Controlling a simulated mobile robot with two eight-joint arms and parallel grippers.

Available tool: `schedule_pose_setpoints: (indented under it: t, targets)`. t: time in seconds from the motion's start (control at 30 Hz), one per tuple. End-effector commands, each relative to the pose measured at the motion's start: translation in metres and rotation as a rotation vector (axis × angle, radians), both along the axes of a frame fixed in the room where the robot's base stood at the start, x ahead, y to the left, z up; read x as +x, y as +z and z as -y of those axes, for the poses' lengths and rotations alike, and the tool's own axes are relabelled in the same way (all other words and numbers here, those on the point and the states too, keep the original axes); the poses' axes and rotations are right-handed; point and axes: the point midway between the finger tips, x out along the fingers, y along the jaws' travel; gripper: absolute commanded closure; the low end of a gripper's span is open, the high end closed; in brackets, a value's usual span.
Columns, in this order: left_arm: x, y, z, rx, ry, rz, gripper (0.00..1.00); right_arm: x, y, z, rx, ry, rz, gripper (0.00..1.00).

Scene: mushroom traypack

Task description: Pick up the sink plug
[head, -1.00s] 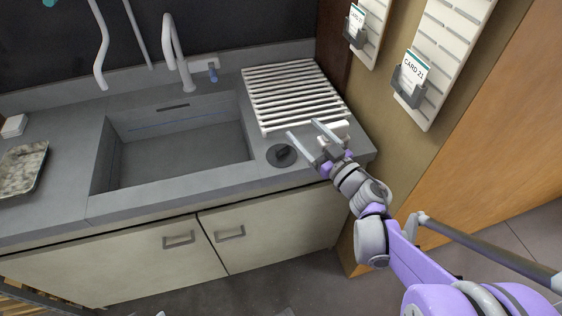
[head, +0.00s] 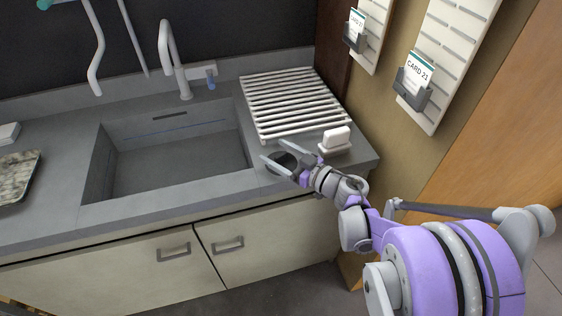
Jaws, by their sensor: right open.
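The sink plug (head: 284,160) is a dark round disc lying on the grey counter, right of the sink basin and in front of the white drying rack. My right gripper (head: 272,155) is open, with its two fingers spread on either side of the plug as seen from above. The fingers partly cover the plug. I cannot tell whether they touch it or how high they are above the counter. My left gripper is not in view.
The empty sink basin (head: 170,160) lies left of the plug. A white block (head: 336,138) on a small dish stands right of the gripper. The white slatted rack (head: 291,103) is behind. A speckled tray (head: 17,177) lies at the far left.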

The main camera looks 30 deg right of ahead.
Motion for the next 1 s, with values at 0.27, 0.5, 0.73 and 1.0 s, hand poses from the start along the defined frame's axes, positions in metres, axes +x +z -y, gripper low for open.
schedule_pose_setpoints:
  t: [0.27,0.5,0.73,1.0]
  targets:
    - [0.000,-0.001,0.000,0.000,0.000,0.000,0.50,0.019,-0.001,-0.007,0.001,-0.002,0.001,0.15]
    - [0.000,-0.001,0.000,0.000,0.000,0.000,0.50,0.019,-0.001,-0.007,0.000,-0.002,0.001,0.31]
    - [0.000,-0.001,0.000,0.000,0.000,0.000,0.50,0.019,-0.001,-0.007,0.000,-0.002,0.001,0.72]
    - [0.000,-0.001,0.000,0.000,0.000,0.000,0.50,0.019,-0.001,-0.007,0.000,-0.002,0.001,1.00]
